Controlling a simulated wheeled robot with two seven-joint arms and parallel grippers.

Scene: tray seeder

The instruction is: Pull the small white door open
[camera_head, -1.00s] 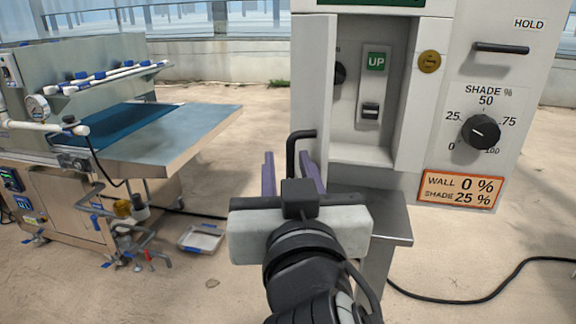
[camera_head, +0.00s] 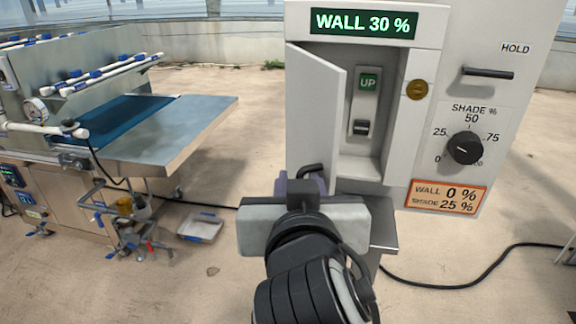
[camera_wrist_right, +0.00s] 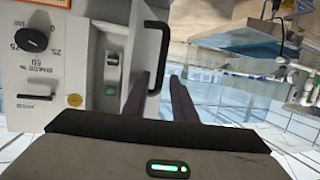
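The small white door (camera_head: 312,120) is on the left of the white control cabinet's recess. My left gripper is not in view.
Inside the recess (camera_head: 358,165) is an UP rocker switch (camera_head: 361,127). A green sign (camera_head: 363,23) reads WALL 30 %. A shade dial (camera_head: 465,148) and HOLD bar (camera_head: 488,73) are to the right. A steel machine (camera_head: 165,140) stands left; a black cable (camera_head: 480,283) lies on the floor.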

